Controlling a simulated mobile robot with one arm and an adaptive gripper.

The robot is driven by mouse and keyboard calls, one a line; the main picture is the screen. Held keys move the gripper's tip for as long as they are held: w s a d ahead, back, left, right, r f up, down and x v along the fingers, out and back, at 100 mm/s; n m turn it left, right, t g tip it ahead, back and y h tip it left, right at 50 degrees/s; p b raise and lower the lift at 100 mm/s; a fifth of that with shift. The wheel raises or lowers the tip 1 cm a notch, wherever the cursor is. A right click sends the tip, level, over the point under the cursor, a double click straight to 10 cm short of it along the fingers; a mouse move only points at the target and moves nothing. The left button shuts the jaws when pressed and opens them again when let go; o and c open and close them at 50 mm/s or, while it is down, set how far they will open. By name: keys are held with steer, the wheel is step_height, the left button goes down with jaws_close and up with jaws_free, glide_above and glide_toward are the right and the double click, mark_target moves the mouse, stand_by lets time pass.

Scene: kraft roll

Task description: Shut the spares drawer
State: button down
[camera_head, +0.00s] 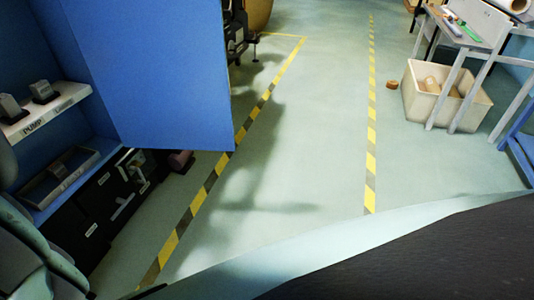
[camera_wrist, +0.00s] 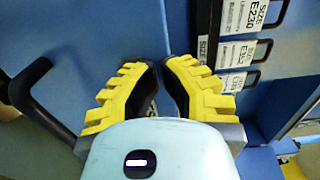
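A blue cabinet with its big door (camera_head: 150,75) swung out stands at the left in the head view. Black drawers (camera_head: 95,225) with small pale labels sit low in it, too small to read. One drawer (camera_head: 130,178) seems pulled out, with small items in it; I cannot tell if it is the spares drawer. My gripper (camera_wrist: 160,68) has yellow ribbed fingers, and its tips come nearly together with nothing visible between them. A black bar handle (camera_wrist: 35,95) on a blue panel is left of the fingers in the wrist view, apart from them.
A shelf marked PUMP (camera_head: 40,120) holds grey parts above a tray (camera_head: 65,175). Size labels (camera_wrist: 243,18) sit on dark holders right of my gripper. A cream bin (camera_head: 415,95) stands under a bench at far right. The floor between the striped lines is clear.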

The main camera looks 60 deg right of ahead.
steer(key=b+x, duration=0.8)
steer(key=x, duration=0.7)
steer(key=shift+w+f, duration=0.2)
steer(key=shift+w, duration=0.2)
steer(key=shift+a+f, duration=0.1)
steer(key=shift+s, duration=0.1)
